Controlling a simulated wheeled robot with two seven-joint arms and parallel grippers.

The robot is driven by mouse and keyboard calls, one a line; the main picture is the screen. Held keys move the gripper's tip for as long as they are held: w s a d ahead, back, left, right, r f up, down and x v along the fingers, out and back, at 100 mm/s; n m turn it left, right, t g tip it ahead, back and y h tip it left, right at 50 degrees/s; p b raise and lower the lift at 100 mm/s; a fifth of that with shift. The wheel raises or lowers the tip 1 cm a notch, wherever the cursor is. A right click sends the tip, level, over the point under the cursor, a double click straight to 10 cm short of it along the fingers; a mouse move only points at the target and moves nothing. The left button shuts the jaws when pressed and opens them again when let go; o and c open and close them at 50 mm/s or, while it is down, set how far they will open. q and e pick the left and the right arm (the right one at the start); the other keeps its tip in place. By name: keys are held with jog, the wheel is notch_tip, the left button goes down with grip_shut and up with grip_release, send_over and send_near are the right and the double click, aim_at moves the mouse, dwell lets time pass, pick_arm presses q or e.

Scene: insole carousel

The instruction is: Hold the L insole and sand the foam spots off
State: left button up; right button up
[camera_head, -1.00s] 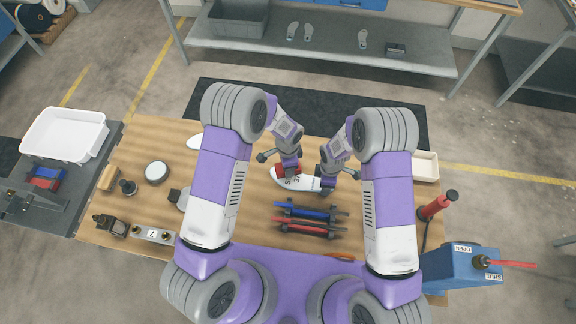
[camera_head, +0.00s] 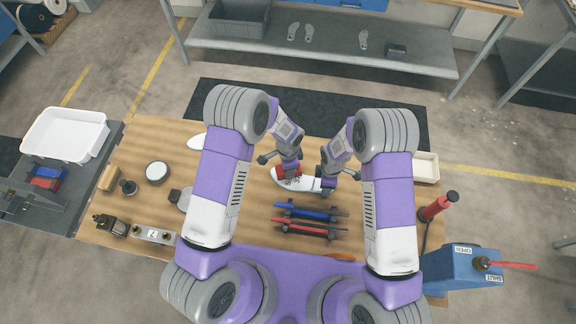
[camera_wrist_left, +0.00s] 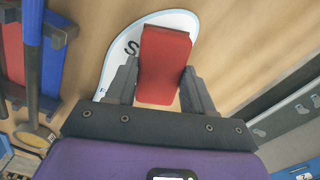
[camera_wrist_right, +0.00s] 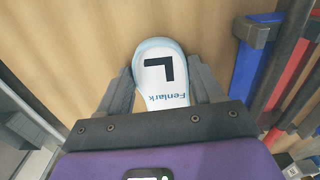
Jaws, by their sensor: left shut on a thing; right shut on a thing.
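The L insole (camera_head: 284,185) lies near the middle of the wooden table, its wide end to the left in the head view. Its heel shows a black L and "Fenlark" in the right wrist view (camera_wrist_right: 163,85). My right gripper (camera_wrist_right: 163,95) is shut on the insole at the heel. My left gripper (camera_wrist_left: 160,85) is shut on a red block (camera_wrist_left: 164,55), which is over the wide part of the insole and hides much of it. A black letter S shows beside the block. I cannot make out any foam spots on the visible surface.
A rack with blue and red bars (camera_head: 307,218) stands just in front of the insole. Another white insole (camera_head: 197,142) lies to the left. A round pot (camera_head: 157,172) is farther left. A white tray (camera_head: 426,168) and a blue box (camera_head: 470,268) are at the right.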

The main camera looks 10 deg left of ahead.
pick_arm(q)
jog(key=shift+f, duration=0.5)
jog(key=shift+s+d+r, duration=0.1)
jog(key=shift+s+d, duration=0.1)
jog(key=shift+s, duration=0.3)
jog(key=shift+s+d, duration=0.2)
jog(key=shift+s, duration=0.3)
jog(key=shift+s+d, duration=0.2)
jog(key=shift+s, duration=0.3)
jog(key=shift+s+d, duration=0.2)
jog(key=shift+s, duration=0.3)
jog(key=shift+w+a, duration=0.25)
jog(key=shift+w, duration=0.4)
jog(key=shift+w+a, duration=0.3)
jog(key=shift+w, duration=0.4)
jog(key=shift+w+a, duration=0.25)
jog(key=shift+w, duration=0.4)
jog(key=shift+s+d, duration=0.25)
jog(key=shift+s, duration=0.45)
jog(key=shift+s+d, duration=0.3)
jog(key=shift+s, duration=0.35)
jog(key=shift+s+d, duration=0.25)
jog(key=shift+s, duration=0.45)
notch_tip(320, 180, up, 7)
jog(key=shift+w, duration=0.1)
